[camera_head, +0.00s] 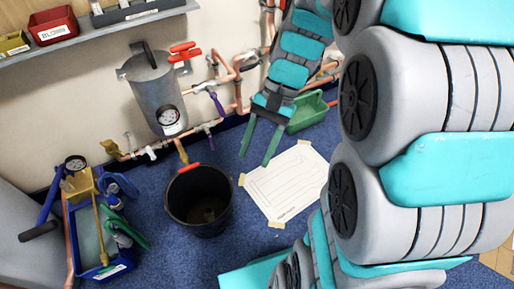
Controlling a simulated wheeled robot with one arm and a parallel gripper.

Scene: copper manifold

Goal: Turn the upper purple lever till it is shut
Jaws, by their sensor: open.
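The upper purple lever (216,101) hangs tilted down from a valve on the copper pipe run, right of the grey metal tank. A second, lower purple lever (209,138) sits below it on the lower pipe. My gripper (254,160) is to the right of both levers. Its two long green fingers point down, are spread apart and have nothing between them. They touch neither lever in this view. Both purple levers are in sight. Part of the pipework on the right is hidden behind my arm.
The grey tank (155,92) with a gauge and red levers (183,50) stands left of the pipes. A black bucket (199,199), a paper sheet (285,183) and a blue tool crate (99,238) are on the blue carpet. A green bin (308,112) is behind my gripper.

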